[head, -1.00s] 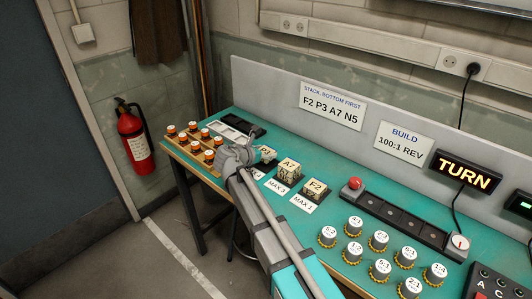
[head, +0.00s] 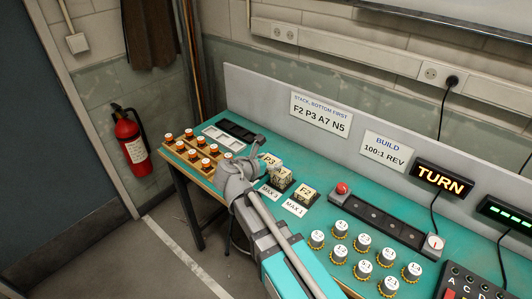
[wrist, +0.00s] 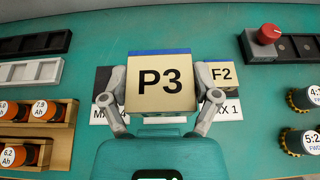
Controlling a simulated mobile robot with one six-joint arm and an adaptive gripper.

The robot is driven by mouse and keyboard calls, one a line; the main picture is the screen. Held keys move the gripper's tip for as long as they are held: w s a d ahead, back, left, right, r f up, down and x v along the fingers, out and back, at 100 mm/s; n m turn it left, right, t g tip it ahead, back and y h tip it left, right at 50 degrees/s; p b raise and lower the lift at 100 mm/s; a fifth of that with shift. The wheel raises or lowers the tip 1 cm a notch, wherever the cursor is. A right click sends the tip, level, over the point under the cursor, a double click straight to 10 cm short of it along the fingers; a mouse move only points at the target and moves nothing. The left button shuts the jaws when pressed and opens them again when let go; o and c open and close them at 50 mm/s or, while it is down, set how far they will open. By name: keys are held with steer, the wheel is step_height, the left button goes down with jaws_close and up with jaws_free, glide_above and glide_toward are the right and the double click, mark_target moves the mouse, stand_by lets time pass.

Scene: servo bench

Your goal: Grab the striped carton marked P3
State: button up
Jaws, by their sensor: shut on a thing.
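The carton marked P3 (wrist: 160,82) fills the middle of the wrist view, with a cream top and a blue edge. My gripper (wrist: 161,105) is shut on it, one finger on each side. The F2 carton (head: 305,193) stands to the right and shows partly behind my right finger in the wrist view (wrist: 223,74).
White MAX cards (head: 294,208) lie before the cartons. A red button (head: 342,188) and several ratio knobs (head: 340,228) are at the right. A sign panel (head: 320,113) runs behind.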

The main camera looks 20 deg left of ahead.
steer(key=shift+s+d+r, duration=0.4)
steer(key=shift+s+d, duration=0.1)
steer(key=shift+s, duration=0.2)
